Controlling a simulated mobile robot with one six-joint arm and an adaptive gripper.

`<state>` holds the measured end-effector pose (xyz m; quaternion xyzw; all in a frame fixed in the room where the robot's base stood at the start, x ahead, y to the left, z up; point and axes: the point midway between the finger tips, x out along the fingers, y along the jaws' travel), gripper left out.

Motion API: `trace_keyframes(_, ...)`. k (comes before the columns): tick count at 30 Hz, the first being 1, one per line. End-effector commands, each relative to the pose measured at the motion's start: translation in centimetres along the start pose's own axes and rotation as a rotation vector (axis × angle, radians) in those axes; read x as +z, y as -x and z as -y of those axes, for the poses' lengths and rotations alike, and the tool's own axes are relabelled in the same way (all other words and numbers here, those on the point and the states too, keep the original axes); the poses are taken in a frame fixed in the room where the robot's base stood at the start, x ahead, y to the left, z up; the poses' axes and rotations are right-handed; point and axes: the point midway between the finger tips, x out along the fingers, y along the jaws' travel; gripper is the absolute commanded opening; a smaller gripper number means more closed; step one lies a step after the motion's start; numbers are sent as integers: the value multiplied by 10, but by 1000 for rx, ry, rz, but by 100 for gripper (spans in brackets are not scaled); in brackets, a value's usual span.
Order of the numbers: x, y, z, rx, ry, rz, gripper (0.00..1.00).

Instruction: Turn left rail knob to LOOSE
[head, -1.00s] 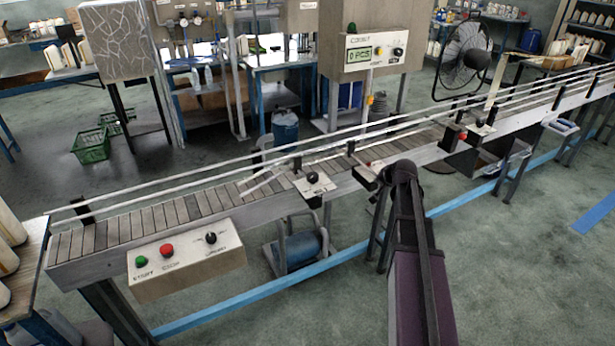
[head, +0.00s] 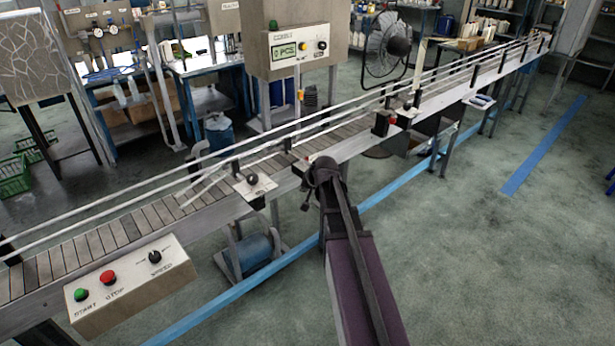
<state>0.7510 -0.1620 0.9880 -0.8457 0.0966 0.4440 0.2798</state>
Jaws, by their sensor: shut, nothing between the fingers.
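The left rail knob (head: 252,179) is a small black knob on a pale plate at the conveyor's near edge, left of the picture's middle. Its label is too small to read, and I cannot tell its setting. A second black knob (head: 407,106) sits on another plate farther right along the rail. My gripper (head: 307,203) is at the dark far end of my arm, in front of the conveyor and to the right of the left knob, apart from it. It is small and dark here; it is shut and holds nothing.
The conveyor (head: 120,232) runs from lower left to upper right with white guide rails. A control box (head: 130,285) with green and red buttons and a black knob hangs at lower left. My arm hides part of a small plate (head: 308,159).

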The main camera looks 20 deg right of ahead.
Motion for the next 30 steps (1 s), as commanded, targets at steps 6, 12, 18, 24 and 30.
trace_keyframes(6,106,20,27,83,209,218,0)
trace_keyframes(12,190,49,34,175,393,414,0)
trace_keyframes(18,240,74,32,243,510,541,0)
trace_keyframes(24,255,82,31,269,549,586,0)
trace_keyframes(30,255,82,31,269,550,588,0)
